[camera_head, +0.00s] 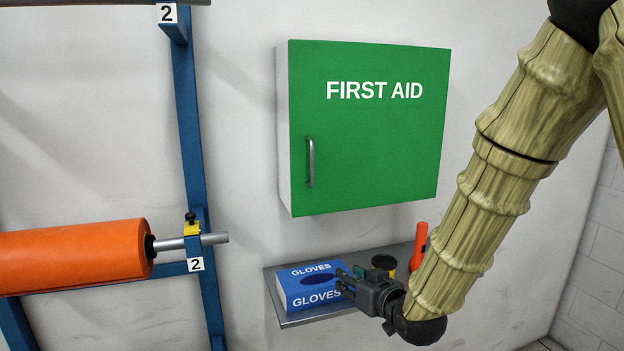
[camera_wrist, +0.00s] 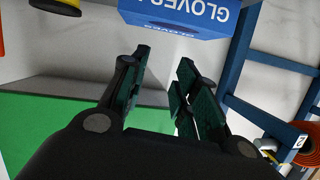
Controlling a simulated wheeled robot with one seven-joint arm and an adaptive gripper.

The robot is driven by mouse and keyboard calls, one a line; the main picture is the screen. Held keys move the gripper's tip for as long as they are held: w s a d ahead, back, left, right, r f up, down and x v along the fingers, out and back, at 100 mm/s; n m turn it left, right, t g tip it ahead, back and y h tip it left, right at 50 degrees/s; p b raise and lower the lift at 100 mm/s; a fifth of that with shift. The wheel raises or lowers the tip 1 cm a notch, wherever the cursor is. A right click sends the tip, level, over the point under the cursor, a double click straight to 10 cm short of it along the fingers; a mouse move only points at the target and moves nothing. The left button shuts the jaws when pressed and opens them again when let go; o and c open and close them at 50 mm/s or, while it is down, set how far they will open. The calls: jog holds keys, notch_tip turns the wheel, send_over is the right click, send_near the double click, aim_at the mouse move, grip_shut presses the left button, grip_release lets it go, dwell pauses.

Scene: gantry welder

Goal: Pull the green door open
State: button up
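The green door (camera_head: 380,140) of the first aid cabinet is shut on the wall, with "FIRST AID" written on it. Its grey vertical handle (camera_head: 310,162) is near the door's left edge. My gripper (camera_head: 345,281) is below the door, over the shelf and close in front of the glove box, apart from the handle. In the wrist view my gripper (camera_wrist: 162,75) has its fingers apart with nothing between them. Part of the green door (camera_wrist: 50,130) shows at the lower left of the wrist view. The handle is not seen there.
A blue glove box (camera_head: 312,287) sits on a grey shelf (camera_head: 296,318) under the cabinet. An orange torch-like object (camera_head: 419,246) and a yellow-and-black item (camera_head: 385,264) stand there too. At the left a blue rack (camera_head: 187,110) holds an orange roll (camera_head: 75,254). Wall beside the door is clear.

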aim_at(312, 182)
jog(key=a+r+n+t+y+p, duration=0.1)
jog(key=a+r+p, duration=0.15)
jog(key=r, duration=1.05)
jog(key=a+r+n+t+y+p, duration=0.1)
jog(key=r+y+p, duration=0.15)
jog(key=r, duration=0.95)
jog(key=shift+h, duration=0.35)
jog(key=p+x, duration=0.4)
jog(key=x, duration=0.7)
jog(key=shift+w+r+p, duration=0.15)
jog(key=shift+r+p, duration=0.05)
jog(key=shift+p, duration=0.1)
grip_shut()
